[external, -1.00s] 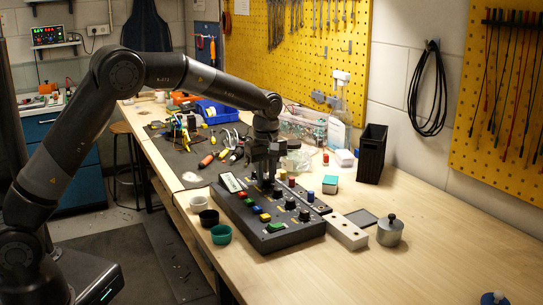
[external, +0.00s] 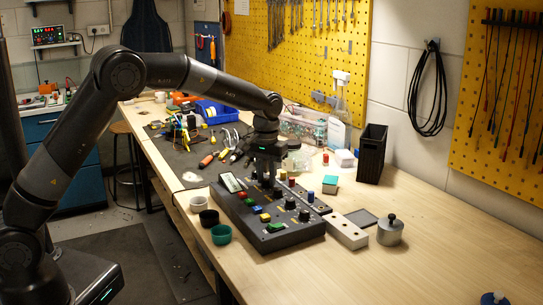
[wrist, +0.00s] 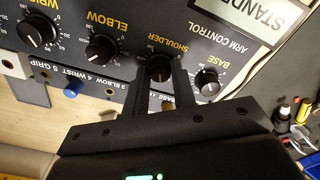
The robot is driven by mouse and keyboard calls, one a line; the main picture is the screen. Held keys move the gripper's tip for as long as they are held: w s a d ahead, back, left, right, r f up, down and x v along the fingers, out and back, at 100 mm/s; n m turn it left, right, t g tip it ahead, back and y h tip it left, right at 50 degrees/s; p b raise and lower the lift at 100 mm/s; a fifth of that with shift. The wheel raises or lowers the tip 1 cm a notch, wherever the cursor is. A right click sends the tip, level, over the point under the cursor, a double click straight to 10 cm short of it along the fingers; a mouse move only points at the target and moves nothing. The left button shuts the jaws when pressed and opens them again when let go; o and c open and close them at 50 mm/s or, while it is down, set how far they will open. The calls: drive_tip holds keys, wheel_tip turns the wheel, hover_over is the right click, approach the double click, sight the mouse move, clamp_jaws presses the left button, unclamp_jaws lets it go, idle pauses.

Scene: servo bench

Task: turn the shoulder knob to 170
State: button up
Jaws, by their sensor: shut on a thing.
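The shoulder knob (wrist: 158,68) is a black round dial under the printed word SHOULDER on the dark control panel. In the wrist view my gripper (wrist: 159,78) points at the panel with one finger on each side of this knob, shut on it. The fingers cover part of its scale, and I cannot read its setting. In the external view my gripper (external: 265,181) reaches straight down onto the far side of the control panel (external: 248,222), hiding most of the knob it holds.
Close by are the base knob (wrist: 208,85), elbow knob (wrist: 102,47) and wrist knob (wrist: 38,34). Coloured buttons and cylinders crowd the panel. Cups, including a green cup (external: 221,235), stand at its left. The bench's right front is mostly clear.

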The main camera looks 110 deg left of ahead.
drive_tip(key=m, duration=0.3)
drive_tip(key=shift+m, duration=0.4)
drive_tip(key=m, duration=0.3)
drive_tip(key=shift+m, duration=0.3)
drive_tip(key=m, duration=0.3)
drive_tip(key=shift+m, duration=0.3)
drive_tip(key=m, duration=0.3)
drive_tip(key=shift+m, duration=0.3)
drive_tip(key=m, duration=0.3)
drive_tip(key=shift+m, duration=0.3)
drive_tip(key=m, duration=0.3)
drive_tip(key=shift+m, duration=0.3)
drive_tip(key=m, duration=0.6)
drive_tip(key=shift+m, duration=0.3)
